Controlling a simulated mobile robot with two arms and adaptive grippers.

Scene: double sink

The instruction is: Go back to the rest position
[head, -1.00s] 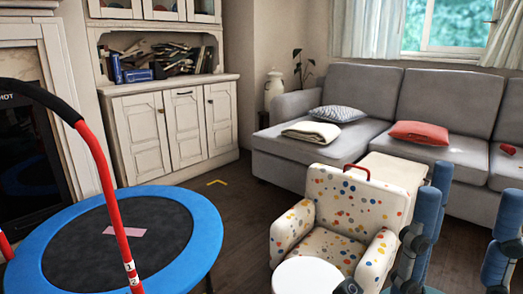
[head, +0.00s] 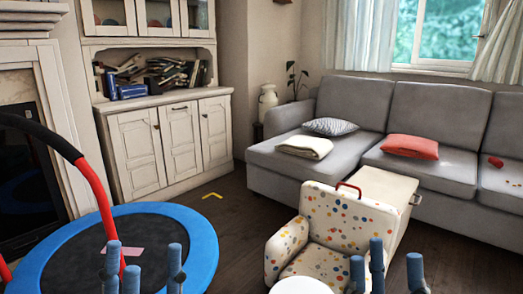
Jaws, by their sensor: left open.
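My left gripper (head: 143,262) is at the bottom edge, left of centre. Its blue fingers point up and stand apart, in front of the trampoline's rim. My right gripper (head: 386,264) is at the bottom edge, right of centre. Its blue fingers also point up and stand apart, with nothing seen between them. It is in front of the spotted armchair's (head: 345,222) right side. The lower parts of both grippers are cut off by the frame.
A blue-rimmed trampoline (head: 200,250) with a red and black handlebar (head: 93,185) fills the lower left. A white round top (head: 300,285) is before the armchair. A grey sofa (head: 440,174) and white cabinet (head: 165,145) stand behind.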

